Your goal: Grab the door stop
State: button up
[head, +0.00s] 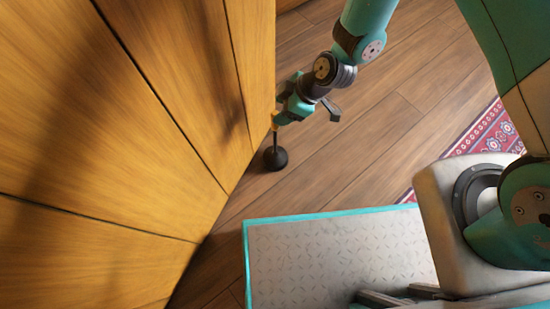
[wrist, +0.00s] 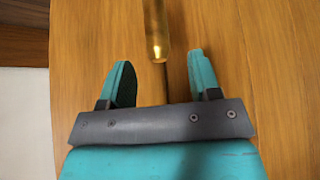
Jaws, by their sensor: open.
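The door stop (head: 275,158) stands upright on the floor close to the wooden panels, with a dark round base and a thin stem rising from it. A brass, rod-like part (wrist: 156,30), apparently its upper end, shows in the wrist view between and beyond the fingertips. My gripper (head: 281,117) is open at the height of the stem's top, beside the panels. In the wrist view my gripper (wrist: 160,60) has one finger on each side of the brass part, with gaps on both sides. Whether the brass lies fully between the fingers in depth, I cannot tell.
Tall wooden panels (head: 130,130) fill the left of the head view, very near my gripper. The plank floor (head: 360,140) right of the door stop is clear. A red patterned rug (head: 485,135) lies at the right.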

jog(key=b+x, duration=0.3)
jog(key=x, duration=0.3)
jog(key=shift+d+f, duration=0.15)
grip_shut()
dwell(1.2)
jog(key=shift+w, duration=0.1)
